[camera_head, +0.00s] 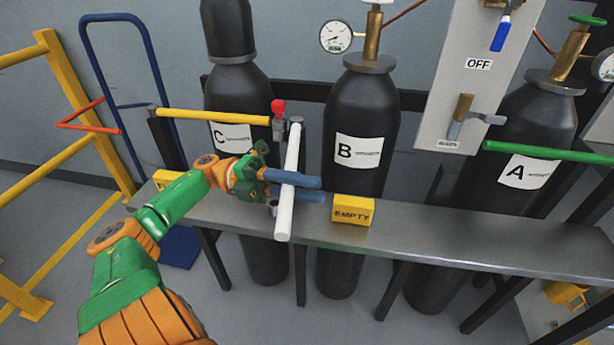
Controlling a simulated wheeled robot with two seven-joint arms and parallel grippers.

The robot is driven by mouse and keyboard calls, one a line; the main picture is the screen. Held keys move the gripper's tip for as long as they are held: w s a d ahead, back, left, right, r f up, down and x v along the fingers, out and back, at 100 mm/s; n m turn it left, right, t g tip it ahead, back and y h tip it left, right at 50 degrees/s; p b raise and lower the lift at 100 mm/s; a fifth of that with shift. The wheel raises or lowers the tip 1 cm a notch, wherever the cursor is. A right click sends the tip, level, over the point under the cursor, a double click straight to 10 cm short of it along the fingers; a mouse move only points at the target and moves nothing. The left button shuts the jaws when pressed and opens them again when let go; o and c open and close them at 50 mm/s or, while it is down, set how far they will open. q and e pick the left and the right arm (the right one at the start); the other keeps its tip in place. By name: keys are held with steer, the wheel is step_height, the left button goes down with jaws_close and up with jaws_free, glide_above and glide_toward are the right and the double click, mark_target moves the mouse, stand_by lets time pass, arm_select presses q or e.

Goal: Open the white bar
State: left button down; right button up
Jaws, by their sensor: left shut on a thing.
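The white bar (284,218) is joined to a dark post between cylinders C and B. It points out toward me over the metal shelf, away from the line of the rack. My left gripper (308,190) reaches in from the left, its two blue fingers crossing the bar at mid-length and shut on it. A latch with a red knob (278,107) stands just left of the post, at the end of the yellow bar (213,117). My right gripper is not in view.
Black cylinders C (238,85), B (361,110) and A (527,130) stand in the rack. A yellow EMPTY block (353,210) sits on the shelf (430,240) right of the fingers. A green bar (540,151) crosses cylinder A. A blue hand truck (158,90) stands left.

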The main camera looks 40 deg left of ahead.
arm_select(q)
steer(key=c, duration=1)
jaws_free()
steer(key=shift+w, duration=0.1)
steer(key=b+v, duration=0.4)
steer(key=v, duration=0.3)
steer(key=shift+f, duration=0.1)
